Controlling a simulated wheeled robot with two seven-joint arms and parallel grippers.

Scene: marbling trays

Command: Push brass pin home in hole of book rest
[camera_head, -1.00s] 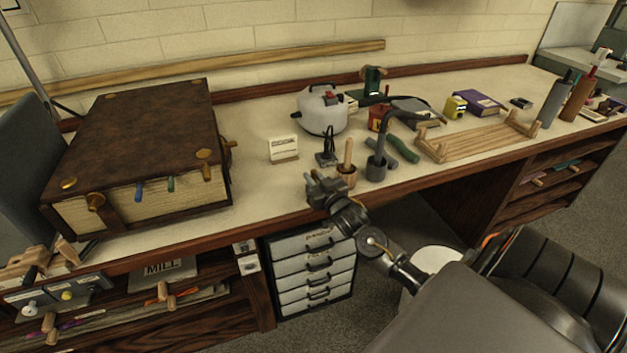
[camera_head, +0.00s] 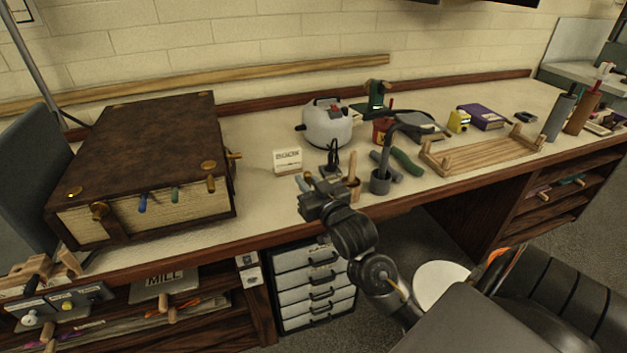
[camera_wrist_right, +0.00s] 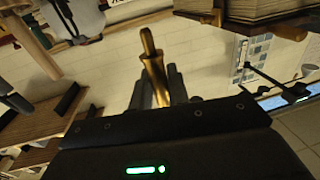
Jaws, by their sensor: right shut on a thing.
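The brass pin (camera_wrist_right: 152,62) is in my right gripper (camera_wrist_right: 155,92), seen in the right wrist view. The fingers are shut on it, and its narrower end sticks out past the fingertips. The pin is hard to make out there. The book rest (camera_head: 484,151) is a low slatted wooden frame with upright pegs, on the bench well to the right of the gripper. Its hole cannot be made out. My left gripper is out of view.
A large brown book (camera_head: 140,150) fills the bench's left side. Bare benchtop (camera_head: 257,190) lies between book and card.

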